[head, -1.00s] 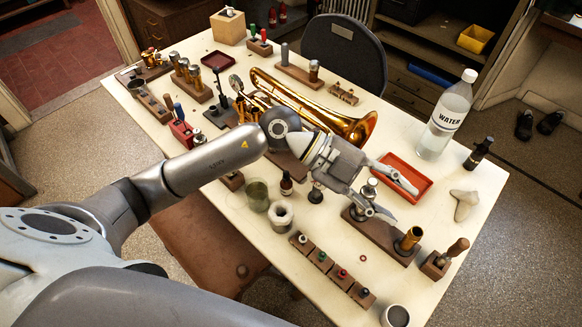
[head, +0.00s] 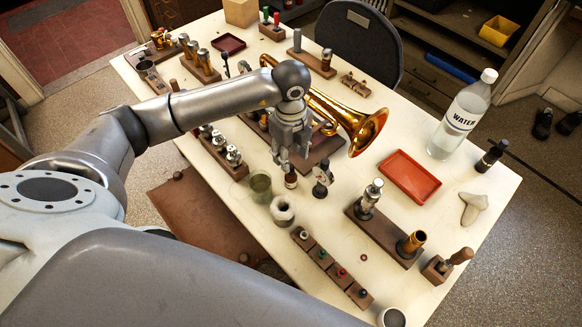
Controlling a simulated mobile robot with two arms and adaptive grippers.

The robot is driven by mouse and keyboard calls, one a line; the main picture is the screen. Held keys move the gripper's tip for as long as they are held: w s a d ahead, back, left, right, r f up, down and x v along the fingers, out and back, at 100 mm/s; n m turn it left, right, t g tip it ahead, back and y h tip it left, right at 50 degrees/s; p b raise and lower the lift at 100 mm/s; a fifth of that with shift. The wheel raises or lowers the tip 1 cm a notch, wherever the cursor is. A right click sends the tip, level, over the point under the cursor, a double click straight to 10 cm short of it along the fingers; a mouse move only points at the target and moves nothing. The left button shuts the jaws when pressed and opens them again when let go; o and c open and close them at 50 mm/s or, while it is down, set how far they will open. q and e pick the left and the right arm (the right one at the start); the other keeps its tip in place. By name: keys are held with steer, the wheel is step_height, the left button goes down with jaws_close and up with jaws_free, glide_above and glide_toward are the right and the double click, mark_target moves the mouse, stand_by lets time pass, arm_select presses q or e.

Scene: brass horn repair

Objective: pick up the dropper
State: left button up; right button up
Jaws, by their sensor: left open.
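A small brown bottle (head: 291,179) with a pale label stands on the white table. Its top is close below my left gripper's fingertips or hidden by them. Beside it on the right is a small dark item (head: 321,188) with a black lower part. I cannot tell which of these is the dropper. My left gripper (head: 291,160) points down over the brown bottle, open, with nothing seen between its fingers. I cannot tell whether its tips touch the bottle. My right gripper is not in view.
A brass horn (head: 365,128) lies behind my left gripper. A greenish glass (head: 261,187) and a white ring-shaped pot (head: 282,211) stand close by. A red tray (head: 410,176), a water bottle (head: 460,115) and a dark bottle (head: 491,156) are to the right.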

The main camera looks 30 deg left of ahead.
mark_target(291, 165)
arm_select(q)
step_height(291, 165, down, 4)
steer(key=shift+s+f+p, duration=0.1)
steer(key=shift+p, duration=0.75)
steer(key=shift+f, duration=0.6)
steer(key=c, duration=0.8)
